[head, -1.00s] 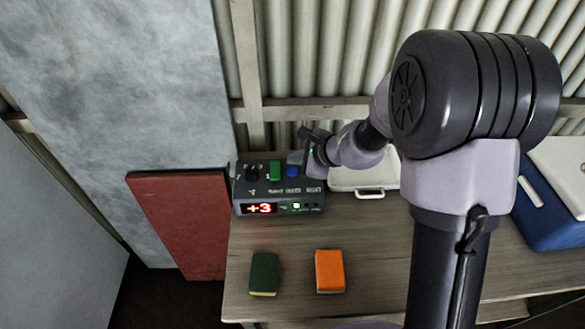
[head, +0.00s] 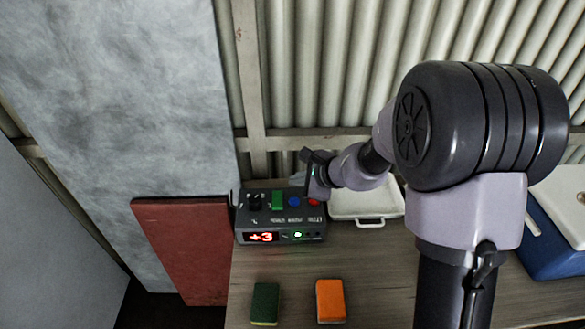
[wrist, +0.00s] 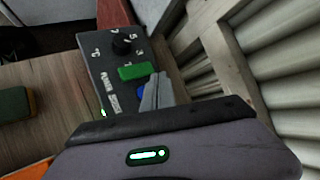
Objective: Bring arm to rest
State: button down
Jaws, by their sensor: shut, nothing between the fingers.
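My gripper (wrist: 156,90) shows in the wrist view as grey fingers shut together, with nothing between them. They overlap the dark control box (wrist: 125,52) near its blue button, and I cannot tell whether they touch it. In the head view the wrist end of my arm is just behind and right of the control box (head: 281,226), and the fingertips are hard to make out. The box has a black knob (head: 254,203), a green switch (head: 278,201), a blue button (head: 295,202), a red button (head: 314,202) and a red display (head: 261,237) reading +3. A small green light is lit.
A green sponge (head: 265,304) and an orange sponge (head: 330,301) lie on the wooden table (head: 381,270). A white tray (head: 366,205) stands behind my arm, and a blue box (head: 552,237) is at the right. A red board (head: 183,250) leans at the left. Corrugated wall stands behind.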

jog(key=s+a+r+n+g, duration=0.1)
jog(key=s+a+r+n, duration=0.1)
jog(key=s+r+n, duration=0.8)
jog(key=s+d+r+n+h, duration=0.2)
jog(key=s+d+r, duration=0.1)
jog(key=s, duration=0.7)
jog(key=s+d+r+n+h, duration=0.2)
jog(key=s+d, duration=0.4)
jog(key=s, duration=0.4)
jog(key=shift+s+r, duration=0.2)
jog(key=shift+r, duration=0.2)
